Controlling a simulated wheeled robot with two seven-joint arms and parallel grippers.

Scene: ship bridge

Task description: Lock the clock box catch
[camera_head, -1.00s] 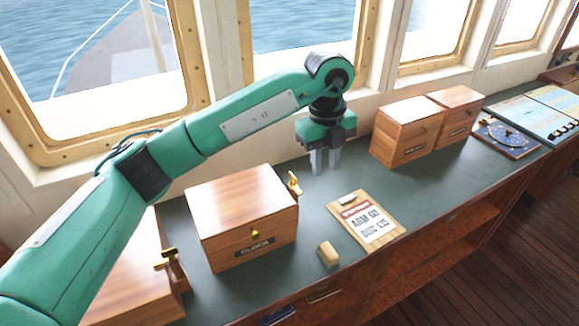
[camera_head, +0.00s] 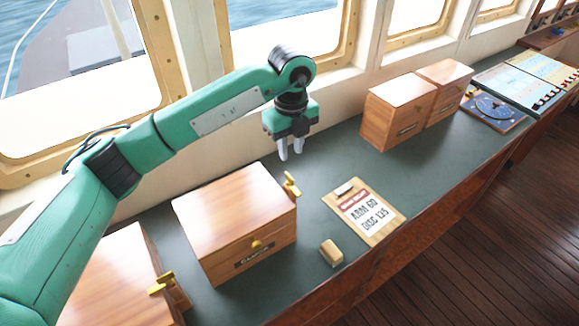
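The clock box (camera_head: 230,212) is a wooden box with a dark label and a brass knob (camera_head: 256,245) on its front. It stands closed on the green counter, left of the middle. A brass catch (camera_head: 291,185) sticks up at its right side; its fine position is too small to tell. My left gripper (camera_head: 291,154) hangs just behind and above the catch, fingers down. Its two pale fingers are apart with nothing between them, and it seems not to touch the box. My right gripper is not in view.
Another wooden box (camera_head: 118,280) with a brass fitting (camera_head: 161,284) stands at the near left. A clipboard (camera_head: 364,213) and a small tan block (camera_head: 331,252) lie right of the clock box. Two wooden boxes (camera_head: 398,110) stand farther back. Counter between is clear.

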